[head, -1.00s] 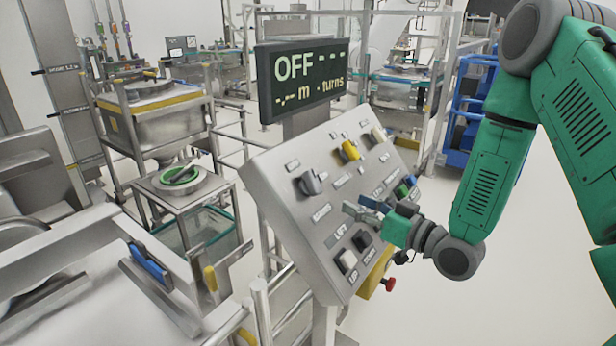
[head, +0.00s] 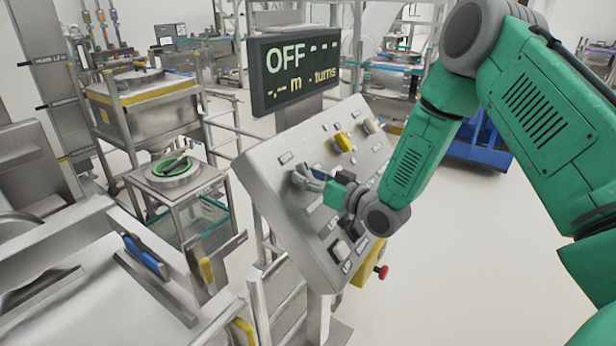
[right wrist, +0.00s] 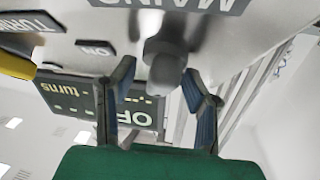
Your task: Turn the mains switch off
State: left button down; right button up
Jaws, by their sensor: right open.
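The mains switch is a grey knob (right wrist: 165,65) by the upside-down MAINS label (right wrist: 205,4) in the right wrist view. It sits on the sloped face of the grey control panel (head: 270,215). My right gripper (head: 307,180) is in front of the panel's upper left part, and in the head view it largely covers the knob. In the right wrist view its two fingers (right wrist: 160,100) are open, one on each side of the knob, with gaps showing. I cannot tell whether either finger touches it. The display (head: 292,70) above reads OFF. My left gripper is not in view.
A yellow knob (head: 344,141) and a beige knob (head: 373,125) stand at the panel's upper right. Black and white rockers (head: 341,250) are at its lower part. A red button (head: 381,272) sticks out below.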

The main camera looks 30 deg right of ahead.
jog(key=c, duration=0.8)
jog(key=shift+o, duration=0.2)
jog(key=shift+n+y+b, duration=0.4)
jog(key=shift+n+y, duration=0.1)
jog(key=shift+n, duration=0.2)
jog(key=n+y, duration=0.1)
jog(key=n, duration=0.1)
jog(key=shift+n+g+y+b, duration=0.3)
jog(key=shift+y+b, duration=0.05)
jog(key=shift+y, duration=0.05)
jog(key=o, duration=0.8)
jog(key=shift+c, duration=0.2)
jog(key=shift+d, duration=0.1)
